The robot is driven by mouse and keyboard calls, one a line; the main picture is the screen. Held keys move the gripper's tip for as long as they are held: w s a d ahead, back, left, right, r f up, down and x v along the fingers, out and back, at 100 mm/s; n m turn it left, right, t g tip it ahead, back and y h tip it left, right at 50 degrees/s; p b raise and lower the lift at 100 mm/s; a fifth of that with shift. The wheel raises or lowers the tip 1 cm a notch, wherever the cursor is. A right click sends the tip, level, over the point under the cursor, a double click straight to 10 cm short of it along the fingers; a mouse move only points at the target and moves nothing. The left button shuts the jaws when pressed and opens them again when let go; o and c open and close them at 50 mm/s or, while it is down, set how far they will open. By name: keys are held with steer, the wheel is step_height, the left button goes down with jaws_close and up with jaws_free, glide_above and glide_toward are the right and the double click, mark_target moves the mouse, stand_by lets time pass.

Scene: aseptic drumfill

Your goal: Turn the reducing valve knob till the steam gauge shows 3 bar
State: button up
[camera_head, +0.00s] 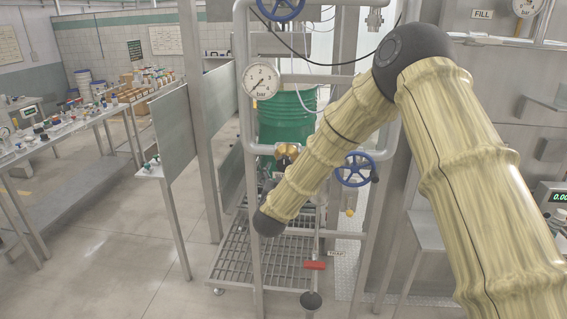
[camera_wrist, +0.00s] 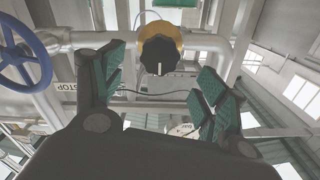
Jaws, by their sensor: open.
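The reducing valve knob (camera_wrist: 158,56) is black with a white pointer line and sits on a yellow brass body, at the upper middle of the wrist view. The brass valve (camera_head: 287,150) also shows in the head view, partly behind my arm. My gripper (camera_wrist: 160,82) is open and empty, its green-padded fingers spread left and right below the knob in the wrist view. No contact with the knob shows. In the head view my gripper is hidden by the arm. The steam gauge (camera_head: 261,81) is a white dial marked bar; its needle points to the lower left, near the low end.
A blue handwheel (camera_head: 356,169) is right of the valve; another (camera_head: 281,8) is above. Grey pipes frame the valve closely. A green drum (camera_head: 285,125) stands behind. A red handle (camera_head: 315,265) is below, by the floor grating (camera_head: 240,265). Open floor lies to the left.

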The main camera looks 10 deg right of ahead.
mark_target(284, 166)
steer(key=p+x, duration=0.2)
steer(key=x, duration=0.4)
steer(key=shift+w+d+f+p, duration=0.1)
steer(key=shift+w+d+p, duration=0.05)
steer(key=shift+w+p, duration=0.2)
steer(key=c, duration=1)
